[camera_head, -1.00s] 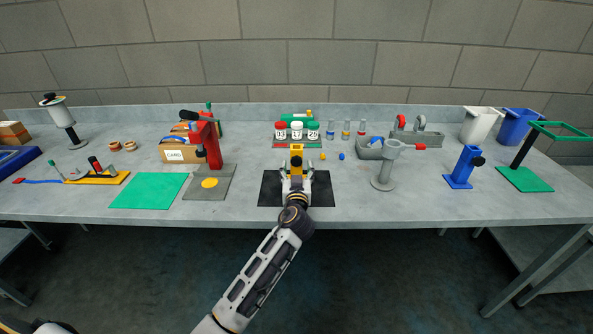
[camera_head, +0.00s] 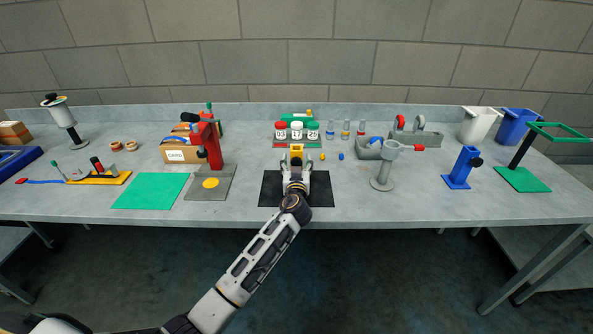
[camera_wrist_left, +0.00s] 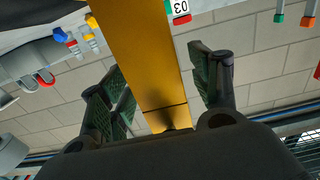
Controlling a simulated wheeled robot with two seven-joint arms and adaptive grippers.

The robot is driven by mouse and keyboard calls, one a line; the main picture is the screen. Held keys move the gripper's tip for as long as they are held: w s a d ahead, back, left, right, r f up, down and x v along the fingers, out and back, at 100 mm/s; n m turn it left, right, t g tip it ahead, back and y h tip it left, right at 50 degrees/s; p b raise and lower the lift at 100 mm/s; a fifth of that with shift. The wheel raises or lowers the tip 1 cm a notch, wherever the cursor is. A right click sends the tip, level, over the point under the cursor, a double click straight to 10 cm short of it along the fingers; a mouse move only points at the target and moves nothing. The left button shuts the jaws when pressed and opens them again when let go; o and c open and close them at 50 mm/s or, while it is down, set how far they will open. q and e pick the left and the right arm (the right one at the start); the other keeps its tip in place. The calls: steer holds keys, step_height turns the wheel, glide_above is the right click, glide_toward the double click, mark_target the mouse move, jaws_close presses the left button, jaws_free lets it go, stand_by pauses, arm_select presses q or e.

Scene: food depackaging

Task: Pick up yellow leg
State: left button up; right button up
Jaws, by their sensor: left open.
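The yellow leg (camera_head: 296,150) stands above the black mat (camera_head: 267,190) at the middle of the table, with its lower part hidden behind my gripper. In the left wrist view the yellow leg (camera_wrist_left: 140,50) is a long flat bar running between the fingers. My left gripper (camera_head: 295,175) is over the black mat, right in front of the leg. In the wrist view my left gripper (camera_wrist_left: 163,82) is open, with one dark finger on each side of the leg and gaps showing on both sides. My right gripper does not show.
Three numbered jars (camera_head: 297,132) stand behind the leg. A red press (camera_head: 210,145) on a grey base is to the left, beside a green mat (camera_head: 150,190). A grey stand (camera_head: 383,170) and a blue stand (camera_head: 462,167) are to the right. The table front is clear.

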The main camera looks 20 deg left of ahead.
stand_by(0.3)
arm_select(q)
jaws_close()
stand_by(0.3)
steer(key=shift+r, duration=0.15)
steer(key=shift+r, duration=4.9)
